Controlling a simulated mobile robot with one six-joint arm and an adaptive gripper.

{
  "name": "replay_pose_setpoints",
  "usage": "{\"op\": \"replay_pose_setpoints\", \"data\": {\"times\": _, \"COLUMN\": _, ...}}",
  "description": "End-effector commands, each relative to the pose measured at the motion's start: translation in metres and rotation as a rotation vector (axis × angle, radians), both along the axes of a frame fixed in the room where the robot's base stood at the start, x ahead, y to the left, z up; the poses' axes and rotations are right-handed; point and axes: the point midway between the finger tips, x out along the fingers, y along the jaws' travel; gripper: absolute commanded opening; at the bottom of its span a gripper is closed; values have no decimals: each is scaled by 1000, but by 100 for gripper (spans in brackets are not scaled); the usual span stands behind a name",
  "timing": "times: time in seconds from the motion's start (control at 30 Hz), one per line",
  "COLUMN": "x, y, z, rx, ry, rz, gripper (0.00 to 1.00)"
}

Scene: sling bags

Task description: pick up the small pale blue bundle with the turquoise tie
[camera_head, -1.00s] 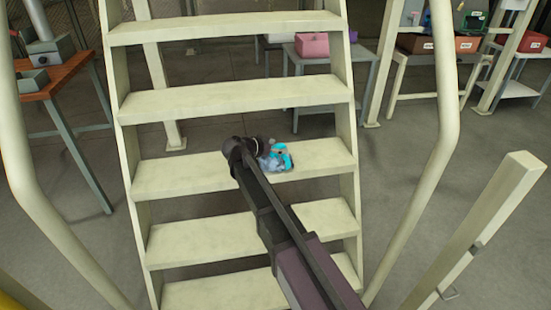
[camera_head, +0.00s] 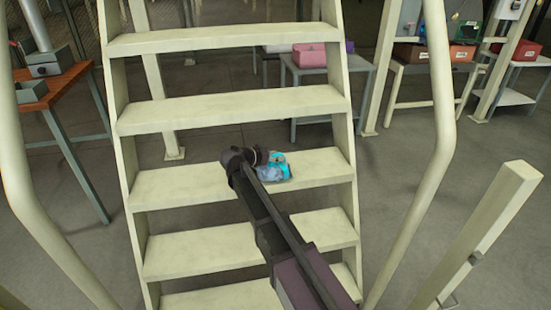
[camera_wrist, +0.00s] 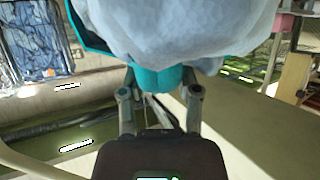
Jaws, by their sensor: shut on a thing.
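The small pale blue bundle (camera_head: 271,172) with its turquoise tie (camera_head: 283,158) shows at my gripper (camera_head: 262,158), over the middle tread of the cream stairs (camera_head: 200,181). My wrist partly hides it. In the wrist view the pale blue cloth (camera_wrist: 180,28) fills the upper middle. The turquoise tie (camera_wrist: 158,78) sits between the two fingers of my gripper (camera_wrist: 160,88), which are shut on it. I cannot tell whether the bundle touches the tread.
Cream handrails (camera_head: 440,130) flank the stairs, and a cream post (camera_head: 480,235) stands at right. An orange-topped table (camera_head: 50,85) is at left. Behind the stairs, a grey table (camera_head: 345,67) holds a pink box (camera_head: 309,55). More boxes stand on tables at back right.

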Motion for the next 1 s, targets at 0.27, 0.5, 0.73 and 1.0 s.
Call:
{"op": "replay_pose_setpoints", "data": {"times": 0.27, "x": 0, "y": 0, "z": 19, "rx": -1, "ry": -1, "rz": 0, "gripper": 0}}
{"op": "replay_pose_setpoints", "data": {"times": 0.5, "x": -9, "y": 0, "z": 37, "rx": -1, "ry": -1, "rz": 2, "gripper": 0}}
{"op": "replay_pose_setpoints", "data": {"times": 0.73, "x": -65, "y": 7, "z": 40, "rx": -1, "ry": 0, "rz": 3, "gripper": 0}}
{"op": "replay_pose_setpoints", "data": {"times": 1.0, "x": -121, "y": 16, "z": 45, "rx": -1, "ry": -1, "rz": 2, "gripper": 0}}
